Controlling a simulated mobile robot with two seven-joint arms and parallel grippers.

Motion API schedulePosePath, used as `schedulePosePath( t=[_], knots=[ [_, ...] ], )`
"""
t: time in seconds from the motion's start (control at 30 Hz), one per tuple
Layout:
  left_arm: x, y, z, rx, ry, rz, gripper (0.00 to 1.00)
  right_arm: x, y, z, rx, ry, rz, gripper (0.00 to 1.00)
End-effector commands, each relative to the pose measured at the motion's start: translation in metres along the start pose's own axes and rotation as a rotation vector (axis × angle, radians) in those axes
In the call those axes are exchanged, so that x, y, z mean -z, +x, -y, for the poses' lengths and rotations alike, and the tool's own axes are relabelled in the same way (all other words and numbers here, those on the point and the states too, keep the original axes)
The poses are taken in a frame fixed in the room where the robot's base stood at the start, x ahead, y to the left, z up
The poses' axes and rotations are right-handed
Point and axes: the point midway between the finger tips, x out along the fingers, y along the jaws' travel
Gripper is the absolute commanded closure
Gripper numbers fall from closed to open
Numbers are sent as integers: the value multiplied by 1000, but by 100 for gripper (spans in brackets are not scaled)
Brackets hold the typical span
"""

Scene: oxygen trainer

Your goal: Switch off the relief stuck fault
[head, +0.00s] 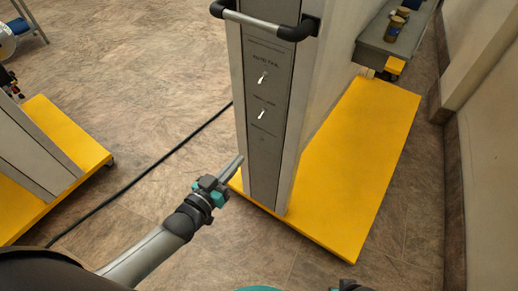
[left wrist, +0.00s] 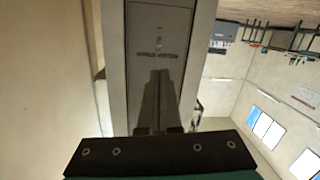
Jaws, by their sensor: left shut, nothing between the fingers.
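The narrow grey switch panel (head: 268,165) is on the end of an upright cabinet. It carries an upper toggle switch (head: 263,78) and a lower toggle switch (head: 262,115), both with pale levers. Small labels stand by them, too blurred to read surely; a faint marking (head: 261,138) lies below. My left gripper (head: 238,162) is shut and empty, its fingertips close to the panel's lower left edge, below both switches. I cannot tell whether they touch it. The left wrist view shows the shut fingers (left wrist: 159,85) in front of the panel (left wrist: 160,20), just by a label (left wrist: 158,51).
The cabinet stands on a yellow base (head: 365,165). Another yellow base (head: 65,145) is at the left. A black cable (head: 150,172) runs over the floor. A grey shelf (head: 390,45) with small jars is at the upper right.

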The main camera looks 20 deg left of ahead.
Motion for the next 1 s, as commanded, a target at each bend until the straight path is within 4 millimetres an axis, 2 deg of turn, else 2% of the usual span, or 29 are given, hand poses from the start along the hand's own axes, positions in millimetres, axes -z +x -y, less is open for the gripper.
schedulePosePath(
  t=[0.53, 0.67, 1.0],
  knots=[
    [1, 6, 0, -2, -2, -8, 100, 3, -2, 0, 1, 1, -3, 100],
    [0, 18, 0, -2, -3, -9, 100, 8, -9, 2, 4, 2, -9, 100],
    [0, 64, 0, -2, -3, -8, 100, 34, -36, 2, 3, 6, -56, 100]
  ],
)
